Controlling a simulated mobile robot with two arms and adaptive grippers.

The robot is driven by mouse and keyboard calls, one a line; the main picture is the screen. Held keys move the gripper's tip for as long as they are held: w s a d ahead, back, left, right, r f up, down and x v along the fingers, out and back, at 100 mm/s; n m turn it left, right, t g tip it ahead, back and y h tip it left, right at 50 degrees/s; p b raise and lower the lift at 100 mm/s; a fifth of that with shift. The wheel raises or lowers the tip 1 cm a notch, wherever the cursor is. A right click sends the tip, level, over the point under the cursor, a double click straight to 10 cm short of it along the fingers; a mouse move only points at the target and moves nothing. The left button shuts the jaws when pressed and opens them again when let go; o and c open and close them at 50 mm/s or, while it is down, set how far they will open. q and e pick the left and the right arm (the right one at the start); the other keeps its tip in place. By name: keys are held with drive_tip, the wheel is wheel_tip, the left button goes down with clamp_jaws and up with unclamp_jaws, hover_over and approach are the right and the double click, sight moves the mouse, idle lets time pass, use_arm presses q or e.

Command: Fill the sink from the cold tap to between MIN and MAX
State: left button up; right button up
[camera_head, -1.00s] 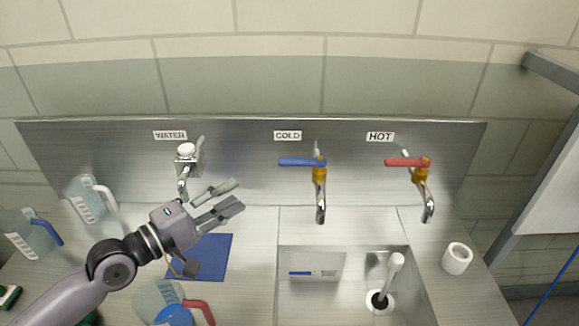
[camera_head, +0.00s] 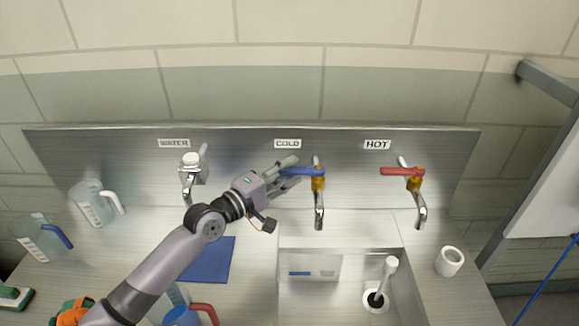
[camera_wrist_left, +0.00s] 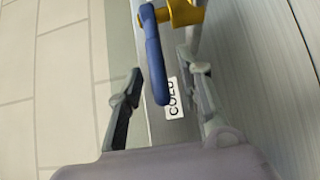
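The cold tap (camera_head: 319,200) has a blue lever (camera_head: 303,171) pointing left, under the COLD label (camera_head: 288,144). My left gripper (camera_head: 297,172) is at the lever's free end. In the left wrist view the open fingers stand on either side of the blue lever (camera_wrist_left: 154,55), with a gap to each. The sink (camera_head: 340,290) below shows no visible water. A pale plate with a blue mark (camera_head: 314,266) is on its back wall; MIN and MAX cannot be read. A white-handled plug-like piece (camera_head: 390,266) stands upright at the drain. My right gripper is out of view.
The hot tap (camera_head: 418,203) with a red lever is on the right, the WATER tap (camera_head: 191,178) on the left. Jugs (camera_head: 93,204) stand on the left counter near a blue mat (camera_head: 208,260). A white roll (camera_head: 450,261) is right of the sink.

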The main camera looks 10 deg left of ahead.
use_arm(q)
drive_tip(key=shift+w+d, duration=0.25)
drive_tip(key=shift+w, duration=0.1)
drive_tip(key=shift+c, duration=0.2)
clamp_jaws()
idle(0.5)
